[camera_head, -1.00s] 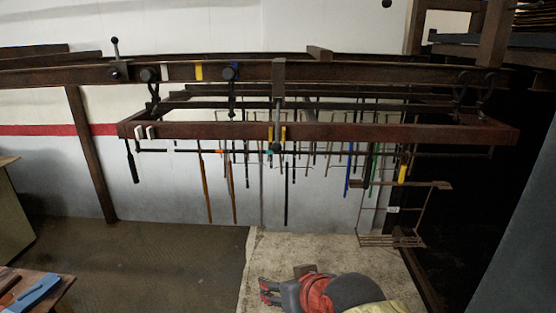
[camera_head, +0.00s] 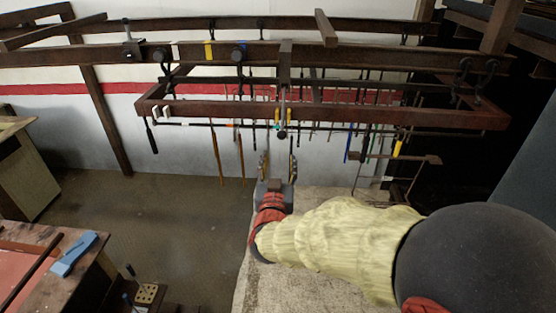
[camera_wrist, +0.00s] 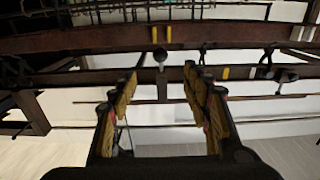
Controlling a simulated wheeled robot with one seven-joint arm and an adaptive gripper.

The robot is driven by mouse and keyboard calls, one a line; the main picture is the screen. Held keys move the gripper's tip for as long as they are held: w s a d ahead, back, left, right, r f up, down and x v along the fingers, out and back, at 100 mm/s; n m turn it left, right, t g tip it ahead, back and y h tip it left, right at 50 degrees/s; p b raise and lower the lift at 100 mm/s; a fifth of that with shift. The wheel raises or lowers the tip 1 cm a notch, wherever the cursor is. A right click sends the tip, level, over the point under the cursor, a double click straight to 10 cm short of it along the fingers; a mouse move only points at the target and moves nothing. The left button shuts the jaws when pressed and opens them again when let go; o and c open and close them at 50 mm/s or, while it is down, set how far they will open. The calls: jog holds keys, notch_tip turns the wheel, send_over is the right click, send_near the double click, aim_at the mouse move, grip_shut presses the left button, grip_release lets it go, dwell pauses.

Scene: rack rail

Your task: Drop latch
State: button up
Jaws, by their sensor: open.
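An upright metal bar (camera_head: 284,88) with a dark round knob (camera_head: 281,134) at its lower end hangs at the middle of the rack, from the upper rail down past the front beam; it looks like the latch. In the wrist view the knob (camera_wrist: 160,58) shows beyond and between the fingers, close to two yellow marks on the beam. My gripper (camera_head: 278,163) points up from below, its fingers spread a little under the knob. In the wrist view the open gripper (camera_wrist: 160,88) has nothing between its fingers. Contact with the bar does not show.
A brown front beam (camera_head: 350,113) and an upper rail (camera_head: 370,56) cross above my gripper. Several thin rods hang behind the beam, with an orange pair (camera_head: 216,150) at left. A black lever (camera_head: 130,45) stands on the rail. A workbench (camera_head: 85,262) is at lower left.

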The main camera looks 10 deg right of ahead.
aim_at(281, 138)
jog(key=b+x, duration=0.1)
jog(key=x, duration=1)
jog(key=shift+w+d+f+b, duration=0.1)
jog(key=shift+w+f+b, duration=0.1)
jog(key=shift+w+b, duration=0.1)
jog(key=shift+x, duration=0.8)
jog(key=shift+r, duration=0.15)
jog(key=c, duration=1)
